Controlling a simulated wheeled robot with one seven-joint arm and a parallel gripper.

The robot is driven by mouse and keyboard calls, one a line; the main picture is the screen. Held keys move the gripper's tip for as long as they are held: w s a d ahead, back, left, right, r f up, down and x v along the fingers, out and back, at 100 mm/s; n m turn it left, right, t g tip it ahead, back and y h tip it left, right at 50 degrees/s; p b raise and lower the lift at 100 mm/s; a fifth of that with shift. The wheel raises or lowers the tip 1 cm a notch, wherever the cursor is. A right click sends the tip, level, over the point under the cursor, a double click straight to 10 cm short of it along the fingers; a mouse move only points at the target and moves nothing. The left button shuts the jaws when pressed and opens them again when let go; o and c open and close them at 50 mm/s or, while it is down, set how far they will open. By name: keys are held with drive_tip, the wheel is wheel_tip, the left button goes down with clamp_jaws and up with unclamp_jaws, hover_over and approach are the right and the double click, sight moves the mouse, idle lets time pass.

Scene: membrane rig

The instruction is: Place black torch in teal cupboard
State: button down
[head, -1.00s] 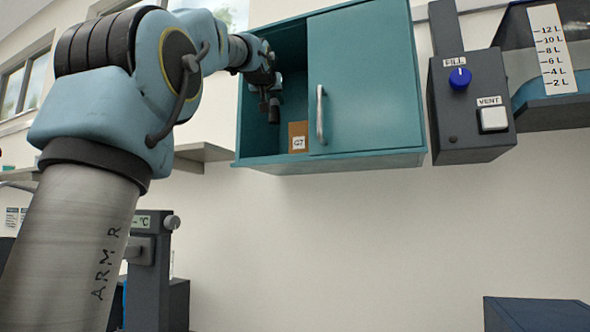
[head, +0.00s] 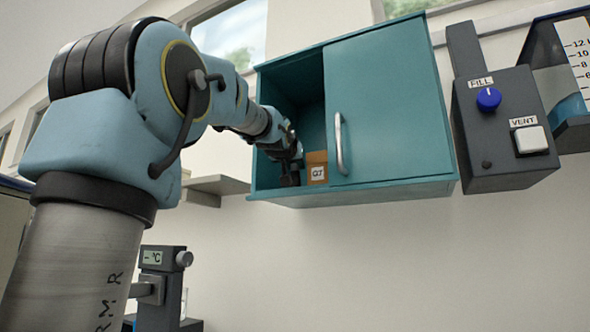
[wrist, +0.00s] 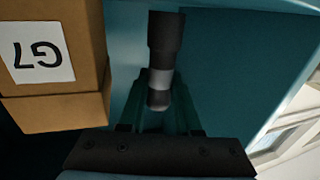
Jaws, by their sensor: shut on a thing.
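The teal cupboard (head: 392,110) hangs on the wall, its left side open and a teal door with a pale handle covering its right side. My gripper (head: 290,168) is inside the open left part, low down near the cupboard floor. In the wrist view my gripper (wrist: 160,108) is shut on the black torch (wrist: 165,40), which has a grey band near the gripped end. The torch also shows in the head view as a small dark shape (head: 290,179) below my gripper. Whether it touches the cupboard floor I cannot tell.
A brown box labelled G7 (head: 317,168) stands in the cupboard just right of my gripper; it is close at the left in the wrist view (wrist: 60,110). A control box (head: 507,130) with FILL knob and VENT switch is right of the cupboard.

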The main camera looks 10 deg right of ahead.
drive_tip(key=shift+f, duration=0.5)
drive_tip(key=c, duration=0.6)
unclamp_jaws()
drive_tip(key=shift+f, duration=0.1)
drive_tip(key=b+v, duration=0.4)
drive_tip(key=v, duration=0.8)
drive_tip(key=shift+s, duration=0.1)
